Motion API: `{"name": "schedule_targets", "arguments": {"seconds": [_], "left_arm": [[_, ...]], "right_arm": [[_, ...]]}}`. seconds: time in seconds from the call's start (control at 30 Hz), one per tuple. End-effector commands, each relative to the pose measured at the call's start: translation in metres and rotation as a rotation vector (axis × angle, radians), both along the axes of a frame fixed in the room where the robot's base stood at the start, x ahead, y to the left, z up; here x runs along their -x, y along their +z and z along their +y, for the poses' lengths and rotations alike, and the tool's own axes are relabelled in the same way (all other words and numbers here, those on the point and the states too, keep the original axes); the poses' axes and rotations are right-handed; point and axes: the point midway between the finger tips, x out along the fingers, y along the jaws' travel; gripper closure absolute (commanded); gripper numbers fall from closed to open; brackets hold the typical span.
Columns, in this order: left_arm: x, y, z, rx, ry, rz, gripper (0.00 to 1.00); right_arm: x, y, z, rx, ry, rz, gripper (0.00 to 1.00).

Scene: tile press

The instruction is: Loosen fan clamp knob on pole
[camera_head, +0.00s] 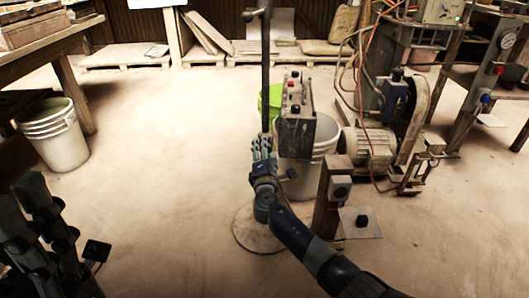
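A thin dark upright pole (266,75) rises from a round floor base (250,236) and runs out of the top of the picture. A small dark knob (248,16) sticks out to the left of the pole near the top edge; no fan is in view. My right gripper (263,146) is at the lower part of the pole, well below that knob, with its fingers pointing up. It overlaps the pole; I cannot tell whether it touches it or how far its fingers are apart. My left gripper (40,195) is at the lower left, far from the pole, its opening unclear.
A control box (297,115) with buttons stands just right of the pole, before a white bucket (325,140) and a green bin (274,98). Motor machinery (370,148) with hoses lies further right. A grey bucket (52,134) stands left. The floor between is clear.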

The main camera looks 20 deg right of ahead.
Motion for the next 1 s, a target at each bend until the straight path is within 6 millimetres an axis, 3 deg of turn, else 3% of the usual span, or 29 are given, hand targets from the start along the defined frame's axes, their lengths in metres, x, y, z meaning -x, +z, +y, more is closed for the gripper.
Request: {"name": "schedule_targets", "arguments": {"seconds": [0.27, 0.7, 1.0], "left_arm": [[0.0, 0.001, 0.0, -0.001, 0.001, -0.004, 0.49], [0.0, 0.0, 0.0, 0.002, 0.0, -0.002, 0.49], [0.0, 0.0, 0.0, 0.002, 0.0, -0.002, 0.49]], "right_arm": [[0.015, -0.002, 0.004, -0.001, 0.0, 0.001, 0.45], [0.089, -0.001, 0.026, -0.002, 0.001, 0.001, 0.45], [0.115, 0.0, 0.033, -0.001, 0.001, 0.0, 0.45]]}}
